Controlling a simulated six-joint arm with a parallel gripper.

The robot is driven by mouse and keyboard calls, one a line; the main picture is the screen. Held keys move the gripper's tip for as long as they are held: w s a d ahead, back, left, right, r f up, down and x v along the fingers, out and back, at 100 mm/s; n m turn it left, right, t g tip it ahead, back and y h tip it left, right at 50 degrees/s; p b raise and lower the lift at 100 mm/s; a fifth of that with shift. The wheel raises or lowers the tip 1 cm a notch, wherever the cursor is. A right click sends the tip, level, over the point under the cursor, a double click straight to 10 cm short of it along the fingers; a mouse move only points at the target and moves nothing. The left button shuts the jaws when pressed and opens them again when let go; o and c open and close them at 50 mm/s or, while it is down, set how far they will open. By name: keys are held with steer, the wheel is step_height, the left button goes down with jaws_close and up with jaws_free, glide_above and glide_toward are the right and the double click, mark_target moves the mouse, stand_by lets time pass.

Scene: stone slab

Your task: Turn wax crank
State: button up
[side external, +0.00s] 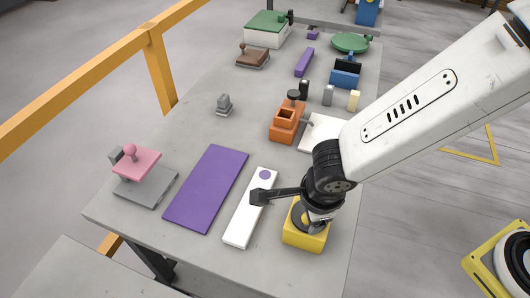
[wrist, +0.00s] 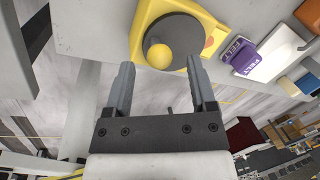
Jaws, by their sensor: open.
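The crank I take for the wax crank is a yellow box (side external: 304,238) near the front of the slab, below my gripper. In the wrist view its yellow body (wrist: 147,14) carries a dark grey disc (wrist: 183,33) with a round yellow knob (wrist: 159,56) off its centre. My gripper (wrist: 161,66) is open, with one finger on each side of the knob in that view. The fingers appear apart from the knob, and their height relative to it is unclear. In the side view my wrist hides part of the disc and the knob.
A white strip (side external: 242,225) with a purple dot and a purple board (side external: 206,190) lie left of the box. A pink-topped press (side external: 137,163) stands farther left. An orange block (side external: 285,124) and a white plate (side external: 319,132) are behind. Bare slab lies in front.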

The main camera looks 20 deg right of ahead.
steer(key=shift+s+a+r, duration=0.1)
steer(key=shift+s+r, duration=0.15)
steer(key=shift+r, duration=0.95)
steer(key=shift+s+r, duration=0.2)
steer(key=shift+r, duration=1)
